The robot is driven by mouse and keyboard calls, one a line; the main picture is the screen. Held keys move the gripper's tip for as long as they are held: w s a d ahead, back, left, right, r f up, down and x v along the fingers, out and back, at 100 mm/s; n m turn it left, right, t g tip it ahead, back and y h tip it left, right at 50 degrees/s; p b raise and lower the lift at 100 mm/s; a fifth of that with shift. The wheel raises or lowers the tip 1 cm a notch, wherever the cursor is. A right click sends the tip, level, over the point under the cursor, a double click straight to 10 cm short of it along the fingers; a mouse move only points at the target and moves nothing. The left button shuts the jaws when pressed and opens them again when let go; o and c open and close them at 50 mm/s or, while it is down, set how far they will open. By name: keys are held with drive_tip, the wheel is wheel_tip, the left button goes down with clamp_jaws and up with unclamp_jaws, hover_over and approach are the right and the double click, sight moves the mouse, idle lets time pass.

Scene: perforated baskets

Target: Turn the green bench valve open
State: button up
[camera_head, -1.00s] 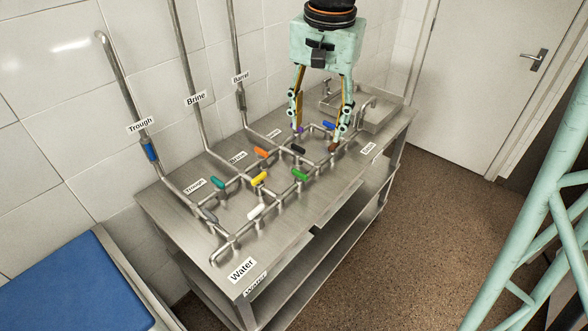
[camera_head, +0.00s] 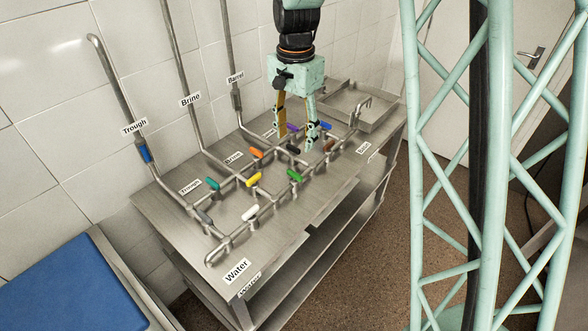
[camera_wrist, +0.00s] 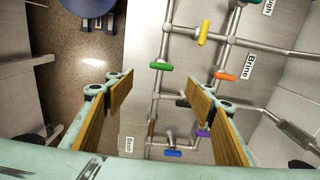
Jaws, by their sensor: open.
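The green bench valve (camera_head: 295,175) has a short green handle on the front pipe run of the steel bench. In the wrist view the green handle (camera_wrist: 161,66) lies crosswise to its pipe, ahead of the fingers and between their lines. My gripper (camera_head: 294,146) is open and empty, with its fingers pointing down over the bench pipes. In the head view its fingertips are beyond the green handle, near the black handle (camera_head: 293,148). In the wrist view the gap between my fingertips (camera_wrist: 162,92) holds nothing, and the green handle is clear of both fingers.
Other handles stand close by: yellow (camera_head: 254,180), orange (camera_head: 256,153), white (camera_head: 250,212), teal (camera_head: 212,184), purple (camera_wrist: 203,133) and blue (camera_wrist: 173,153). A sink (camera_head: 355,105) is at the bench's far end. Upright wall pipes stand behind. The bench's front strip is bare.

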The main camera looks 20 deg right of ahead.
sight(294, 173)
drive_tip(key=shift+w+f, duration=0.35)
drive_tip(key=shift+f, duration=0.1)
drive_tip(key=shift+f, duration=0.1)
drive_tip(key=shift+f+b, duration=0.55)
drive_tip(key=shift+f, duration=6.25)
drive_tip(key=shift+c, duration=0.5)
drive_tip(key=c, duration=0.7)
